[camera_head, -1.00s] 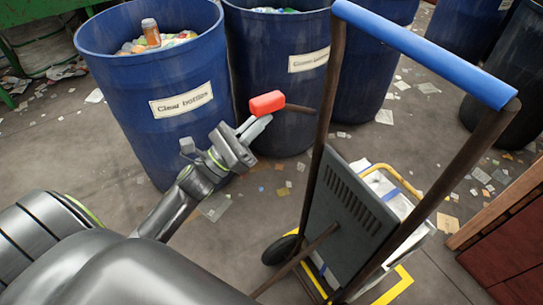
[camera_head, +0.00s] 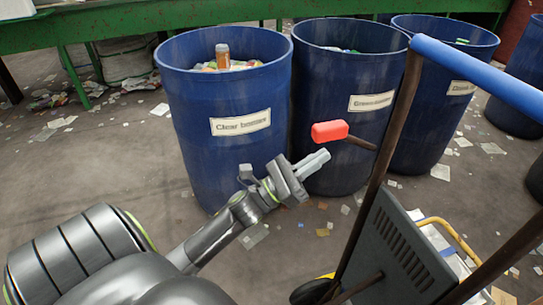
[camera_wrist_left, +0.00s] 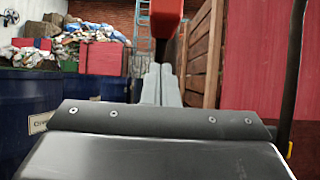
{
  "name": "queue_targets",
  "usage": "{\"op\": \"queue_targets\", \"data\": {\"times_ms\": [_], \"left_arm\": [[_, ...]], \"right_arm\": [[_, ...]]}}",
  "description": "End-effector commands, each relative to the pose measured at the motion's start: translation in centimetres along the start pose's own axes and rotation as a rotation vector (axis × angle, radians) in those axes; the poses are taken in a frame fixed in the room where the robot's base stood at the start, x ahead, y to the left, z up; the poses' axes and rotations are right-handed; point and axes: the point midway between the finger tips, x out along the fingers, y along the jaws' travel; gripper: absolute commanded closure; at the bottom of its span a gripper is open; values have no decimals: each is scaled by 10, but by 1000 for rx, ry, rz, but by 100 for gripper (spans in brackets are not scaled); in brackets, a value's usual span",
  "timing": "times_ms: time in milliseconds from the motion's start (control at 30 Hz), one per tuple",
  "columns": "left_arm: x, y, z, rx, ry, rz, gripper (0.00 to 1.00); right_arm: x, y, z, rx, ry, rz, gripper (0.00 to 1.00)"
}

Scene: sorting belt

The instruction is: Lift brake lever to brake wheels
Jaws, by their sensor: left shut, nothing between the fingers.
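The brake lever (camera_head: 358,142) is a thin dark rod with a red grip (camera_head: 330,131) on its left end. It sticks out to the left from the frame of a cart with a blue handlebar (camera_head: 478,76). My left gripper (camera_head: 322,160) is shut and empty, with its grey fingertips just below the red grip in the head view. In the left wrist view the red grip (camera_wrist_left: 166,18) shows at the top, above the shut fingers (camera_wrist_left: 160,85). Whether they touch cannot be told. My right gripper is not in view.
Blue barrels with labels stand behind the lever, the nearest being the clear bottles barrel (camera_head: 222,165). A green beam (camera_head: 130,42) runs across the back. The cart's grey panel (camera_head: 392,250) is at the lower right. Litter lies on the floor.

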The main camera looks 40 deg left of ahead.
Motion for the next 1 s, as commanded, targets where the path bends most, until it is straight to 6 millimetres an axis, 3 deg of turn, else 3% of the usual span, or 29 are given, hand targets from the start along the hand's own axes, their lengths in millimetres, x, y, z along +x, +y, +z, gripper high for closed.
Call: {"op": "queue_targets", "data": {"times_ms": [33, 400, 600, 1000], "left_arm": [[-5, 2, -13, -1, 3, 1, 100], [-66, 2, 13, -1, 13, 2, 100], [-89, 2, 22, -2, 11, 3, 100], [-98, 3, 25, -1, 7, 3, 100]], "right_arm": [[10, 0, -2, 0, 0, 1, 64], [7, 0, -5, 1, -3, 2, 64], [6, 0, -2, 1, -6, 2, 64], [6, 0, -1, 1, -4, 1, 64]]}}
